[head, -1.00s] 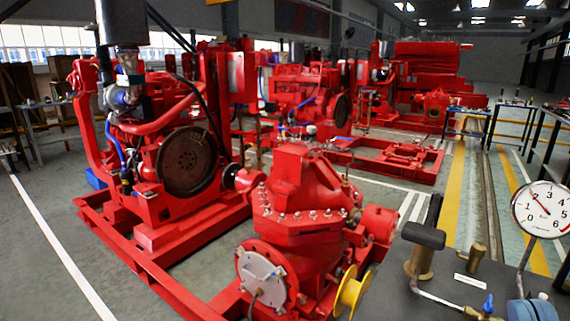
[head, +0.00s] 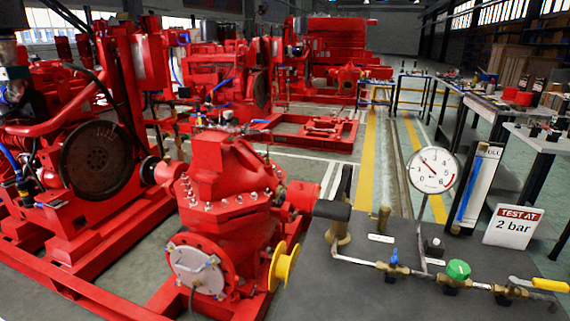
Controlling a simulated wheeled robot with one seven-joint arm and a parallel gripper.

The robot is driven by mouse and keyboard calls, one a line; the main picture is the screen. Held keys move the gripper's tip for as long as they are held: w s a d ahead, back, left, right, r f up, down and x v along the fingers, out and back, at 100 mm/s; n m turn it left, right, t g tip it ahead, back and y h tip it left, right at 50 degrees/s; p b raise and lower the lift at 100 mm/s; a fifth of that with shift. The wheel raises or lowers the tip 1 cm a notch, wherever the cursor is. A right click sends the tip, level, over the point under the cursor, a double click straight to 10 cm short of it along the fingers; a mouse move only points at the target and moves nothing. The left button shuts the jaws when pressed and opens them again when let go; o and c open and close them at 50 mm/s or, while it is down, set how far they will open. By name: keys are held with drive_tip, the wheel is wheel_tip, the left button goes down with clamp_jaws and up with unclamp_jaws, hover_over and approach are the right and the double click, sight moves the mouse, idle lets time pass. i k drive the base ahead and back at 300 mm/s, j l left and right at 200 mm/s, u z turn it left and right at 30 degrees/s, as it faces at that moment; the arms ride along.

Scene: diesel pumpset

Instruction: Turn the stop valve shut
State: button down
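Several valves sit on a brass pipe line along the dark bench top at lower right in the head view. One has a round green handwheel (head: 458,270). To its left is a small valve with a blue handle (head: 394,258). To its right is a valve with a yellow-ended lever (head: 548,285), the lever lying roughly along the pipe. No readable label tells which one is the stop valve. A round pressure gauge (head: 433,170) stands above the line, its needle near 2. My gripper is not in view.
The bench (head: 350,285) also carries a black-handled lever (head: 332,210), a sign reading "TEST AT 2 bar" (head: 514,226) and a panel with a blue column (head: 468,190). A red pump (head: 225,190) with a yellow wheel (head: 284,266) stands close on the left. Tables stand behind at right.

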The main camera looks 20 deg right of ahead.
sight(553, 285)
drive_tip(key=j+z, duration=0.1)
drive_tip(key=z, duration=0.25)
drive_tip(key=k+j+z, duration=0.1)
drive_tip(key=z, duration=0.2)
